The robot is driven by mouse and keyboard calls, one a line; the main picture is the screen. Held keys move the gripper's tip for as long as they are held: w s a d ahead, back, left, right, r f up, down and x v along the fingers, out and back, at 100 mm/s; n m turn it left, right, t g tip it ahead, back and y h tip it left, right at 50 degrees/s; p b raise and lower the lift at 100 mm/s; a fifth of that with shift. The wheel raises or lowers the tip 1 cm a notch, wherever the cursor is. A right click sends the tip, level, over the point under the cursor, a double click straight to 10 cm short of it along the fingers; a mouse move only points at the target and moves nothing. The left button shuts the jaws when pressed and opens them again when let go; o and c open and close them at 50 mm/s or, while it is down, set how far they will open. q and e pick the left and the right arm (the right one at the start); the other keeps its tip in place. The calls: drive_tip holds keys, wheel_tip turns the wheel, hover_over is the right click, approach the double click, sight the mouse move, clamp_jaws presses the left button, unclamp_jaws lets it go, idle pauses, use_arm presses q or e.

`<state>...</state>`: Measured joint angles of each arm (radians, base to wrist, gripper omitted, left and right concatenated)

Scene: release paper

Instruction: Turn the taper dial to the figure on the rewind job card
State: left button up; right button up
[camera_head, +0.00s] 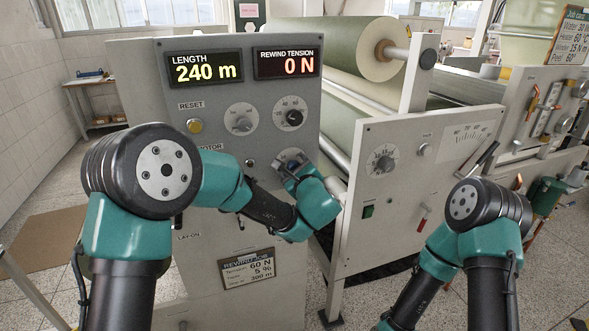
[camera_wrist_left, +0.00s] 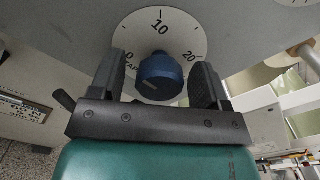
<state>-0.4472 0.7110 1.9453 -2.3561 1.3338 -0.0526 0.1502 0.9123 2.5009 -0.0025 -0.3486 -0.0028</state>
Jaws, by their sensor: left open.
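The taper dial has a blue knob (camera_wrist_left: 160,76) on a white scale plate (camera_wrist_left: 158,28) marked 0, 10 and 20, seen in the left wrist view. I cannot make out where its pointer stands. My left gripper (camera_wrist_left: 157,72) is open, with one finger on each side of the knob; I cannot tell whether they touch it. In the head view my left gripper (camera_head: 289,164) is at the dial, largely covering it. The rewind job card (camera_head: 248,268) low on the panel reads tension 60 N and 5 % on the taper line. My right gripper is out of view.
Above the dial are a black knob (camera_head: 294,118), a grey knob (camera_head: 240,121) and a yellow reset button (camera_head: 194,126). The length display (camera_head: 205,69) reads 240 m; the rewind tension display (camera_head: 286,63) reads 0 N. A second panel (camera_head: 400,215) stands to the right.

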use_arm(q)
drive_tip(key=v, duration=1.7)
drive_tip(key=shift+s, duration=0.15)
drive_tip(key=shift+d+f, duration=0.1)
